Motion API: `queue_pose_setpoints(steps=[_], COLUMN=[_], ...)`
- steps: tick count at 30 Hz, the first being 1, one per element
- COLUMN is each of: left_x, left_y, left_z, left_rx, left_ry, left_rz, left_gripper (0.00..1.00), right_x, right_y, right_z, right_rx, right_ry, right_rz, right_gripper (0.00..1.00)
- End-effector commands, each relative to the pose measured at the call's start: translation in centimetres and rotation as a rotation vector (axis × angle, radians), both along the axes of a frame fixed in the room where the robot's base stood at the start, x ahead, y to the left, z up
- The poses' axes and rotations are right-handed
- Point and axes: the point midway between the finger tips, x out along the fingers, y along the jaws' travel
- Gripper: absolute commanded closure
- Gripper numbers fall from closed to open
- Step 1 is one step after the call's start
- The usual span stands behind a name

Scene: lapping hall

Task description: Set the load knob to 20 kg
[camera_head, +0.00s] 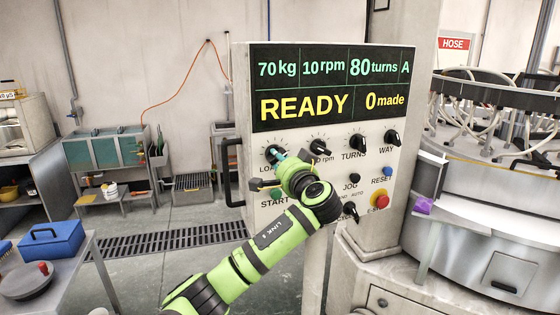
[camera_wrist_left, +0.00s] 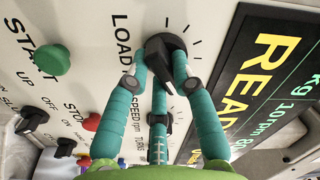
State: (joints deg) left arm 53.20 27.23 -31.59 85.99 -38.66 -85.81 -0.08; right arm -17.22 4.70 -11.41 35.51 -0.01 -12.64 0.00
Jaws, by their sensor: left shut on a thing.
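The black load knob (camera_head: 273,152) is at the upper left of the control panel's (camera_head: 312,140) row of knobs. In the left wrist view the load knob (camera_wrist_left: 166,60) shows beside the word LOAD. My left gripper (camera_wrist_left: 164,80) has its teal fingers closed around the knob, and my left arm reaches up to it from below in the head view. The display (camera_head: 330,85) reads 70 kg, 10 rpm, 80 turns, A, READY and 0 made. My right gripper is not in view.
Close by are the speed knob (camera_head: 319,146), turns knob (camera_head: 357,143) and way knob (camera_head: 391,138). Below are the green start button (camera_wrist_left: 51,60) and the red emergency stop (camera_head: 381,200). A handle (camera_head: 228,172) stands at the panel's left edge. A blue box (camera_head: 52,240) sits on a left table.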

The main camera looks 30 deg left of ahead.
Motion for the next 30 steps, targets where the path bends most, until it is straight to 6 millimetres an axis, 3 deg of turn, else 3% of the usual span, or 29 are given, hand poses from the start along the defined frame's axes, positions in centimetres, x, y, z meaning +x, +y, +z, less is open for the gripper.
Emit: queue_pose_setpoints(steps=[8,30], left_x=[0.0,0.3], left_y=[-0.1,-0.3], left_z=[-0.5,-0.6], left_rx=[-0.033,-0.393], left_ry=[-0.046,-0.559], left_rz=[-0.001,-0.001], left_gripper=[1.0,1.0], right_x=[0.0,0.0], right_y=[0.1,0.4], right_z=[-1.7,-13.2], right_rx=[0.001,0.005], right_ry=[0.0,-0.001], right_rz=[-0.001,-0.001], right_gripper=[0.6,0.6])
